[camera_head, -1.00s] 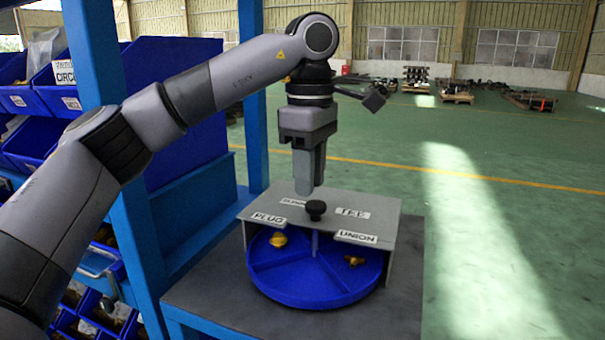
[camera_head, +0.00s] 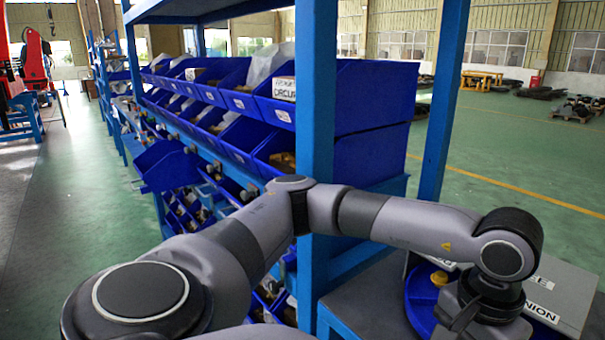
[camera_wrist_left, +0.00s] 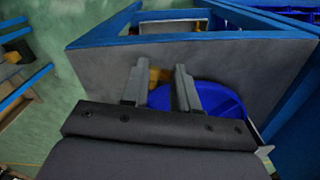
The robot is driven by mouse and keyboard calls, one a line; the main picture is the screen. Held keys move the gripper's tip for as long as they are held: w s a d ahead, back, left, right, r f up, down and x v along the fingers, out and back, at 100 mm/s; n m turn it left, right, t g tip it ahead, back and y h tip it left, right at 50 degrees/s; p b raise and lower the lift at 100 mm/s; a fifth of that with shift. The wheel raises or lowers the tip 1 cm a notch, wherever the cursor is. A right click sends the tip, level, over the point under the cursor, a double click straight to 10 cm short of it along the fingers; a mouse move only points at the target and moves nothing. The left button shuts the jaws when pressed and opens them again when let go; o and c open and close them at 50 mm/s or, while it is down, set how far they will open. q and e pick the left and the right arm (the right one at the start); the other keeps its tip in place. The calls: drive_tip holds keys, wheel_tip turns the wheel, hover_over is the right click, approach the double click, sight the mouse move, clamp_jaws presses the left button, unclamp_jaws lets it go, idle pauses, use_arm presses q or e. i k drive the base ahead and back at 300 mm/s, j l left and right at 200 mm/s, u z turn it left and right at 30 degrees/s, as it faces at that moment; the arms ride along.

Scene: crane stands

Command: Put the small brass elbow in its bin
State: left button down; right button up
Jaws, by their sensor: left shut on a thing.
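My left gripper (camera_wrist_left: 160,88) is shut on a brass piece (camera_wrist_left: 157,76) in the left wrist view; the fingers hide much of it, so I cannot tell its shape. Below it are a blue round tray (camera_wrist_left: 222,101) and a grey stand top. In the head view my left arm reaches to the lower right; its fingers are hidden or out of frame there. The blue tray (camera_head: 417,308) shows beside my wrist, with a yellow brass fitting (camera_head: 439,278) on it. The grey cover (camera_head: 565,290) carries partly hidden labels. My right gripper is not in view.
A blue rack holds rows of blue bins (camera_head: 240,104), one labelled (camera_head: 284,89). One bin (camera_head: 165,166) juts out into the aisle. Blue posts (camera_head: 315,100) stand close to my left arm. The green aisle floor at left is clear.

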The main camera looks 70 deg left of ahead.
sight(170, 175)
drive_tip(key=k+j, duration=0.2)
drive_tip(key=j, duration=0.3)
drive_tip(key=k+j, duration=0.25)
drive_tip(key=j, duration=0.3)
drive_tip(key=k+j, duration=0.2)
drive_tip(key=j, duration=0.3)
drive_tip(key=k+j, duration=0.2)
drive_tip(key=j, duration=0.3)
drive_tip(key=k+j, duration=0.25)
drive_tip(key=j, duration=0.3)
drive_tip(key=k+j, duration=0.2)
drive_tip(key=j, duration=0.3)
drive_tip(key=k+j, duration=0.25)
drive_tip(key=j, duration=0.3)
drive_tip(key=k+j, duration=0.2)
drive_tip(key=j, duration=0.3)
drive_tip(key=i+j, duration=0.2)
drive_tip(key=j, duration=0.2)
